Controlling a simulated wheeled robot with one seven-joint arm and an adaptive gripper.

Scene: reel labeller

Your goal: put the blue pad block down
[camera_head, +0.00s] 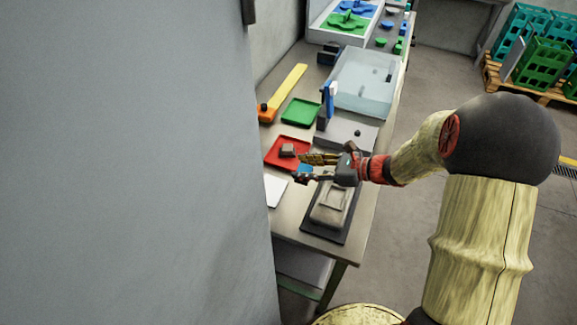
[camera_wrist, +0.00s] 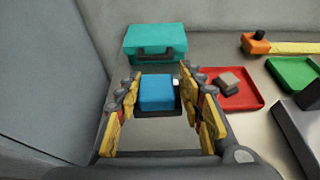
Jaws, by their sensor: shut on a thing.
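The blue pad block (camera_wrist: 156,92) is between the two yellow-padded fingers of my gripper (camera_wrist: 159,88) in the wrist view. My gripper is shut on it. A dark part shows under the block's near edge; I cannot tell whether it belongs to the block. In the head view only a small blue piece of the block (camera_head: 305,168) shows beside my gripper (camera_head: 303,169), near the red tray's front edge. I cannot tell whether the block touches the bench or hangs above it.
The red tray (camera_wrist: 249,101) holds a grey-brown block (camera_wrist: 229,81). A teal case (camera_wrist: 154,44) stands behind the blue block. A green tray (camera_head: 301,111), an orange-and-yellow tool (camera_head: 289,87) and a clear-lidded box (camera_head: 362,82) are farther along the bench. A grey wall (camera_head: 130,160) stands left.

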